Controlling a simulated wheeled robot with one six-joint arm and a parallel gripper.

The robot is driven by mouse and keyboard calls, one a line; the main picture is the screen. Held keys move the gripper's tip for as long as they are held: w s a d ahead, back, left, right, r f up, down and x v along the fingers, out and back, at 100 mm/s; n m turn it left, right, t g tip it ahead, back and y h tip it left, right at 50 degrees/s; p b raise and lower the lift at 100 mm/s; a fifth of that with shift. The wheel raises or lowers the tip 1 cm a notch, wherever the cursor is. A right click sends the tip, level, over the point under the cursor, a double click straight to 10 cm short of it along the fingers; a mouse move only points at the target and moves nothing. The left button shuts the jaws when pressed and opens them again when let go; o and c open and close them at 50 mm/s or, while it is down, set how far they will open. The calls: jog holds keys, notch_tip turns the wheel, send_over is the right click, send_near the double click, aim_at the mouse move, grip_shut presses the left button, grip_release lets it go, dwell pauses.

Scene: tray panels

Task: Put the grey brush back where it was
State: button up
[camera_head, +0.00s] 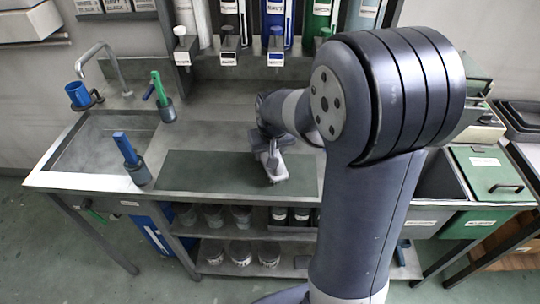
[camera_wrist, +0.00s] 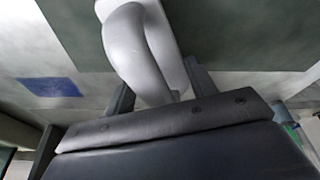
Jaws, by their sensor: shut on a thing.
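The grey brush (camera_head: 276,172) is at the right part of the dark green mat (camera_head: 205,172) on the counter. Its pale curved handle (camera_wrist: 135,45) fills the upper middle of the wrist view. My gripper (camera_head: 268,153) is shut on the handle, with one finger on each side of it in the wrist view (camera_wrist: 160,88). I cannot tell whether the brush touches the mat or hangs just above it. Part of the counter to the right is hidden behind my arm.
A blue-handled tool (camera_head: 125,148) and a green-handled tool (camera_head: 158,86) stand in holders around the sink (camera_head: 100,143). A blue cup (camera_head: 78,94) is at the far left. A blue patch (camera_wrist: 50,87) lies on the pale surface in the wrist view. The mat's left part is clear.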

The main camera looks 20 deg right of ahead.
jog(key=shift+f, duration=0.95)
jog(key=shift+f, duration=0.2)
jog(key=o, duration=1.3)
jog(key=shift+r, duration=0.15)
jog(key=shift+r, duration=0.2)
jog(key=v, duration=1.1)
jog(key=shift+s+r, duration=0.15)
jog(key=shift+r, duration=0.15)
jog(key=shift+o, duration=0.3)
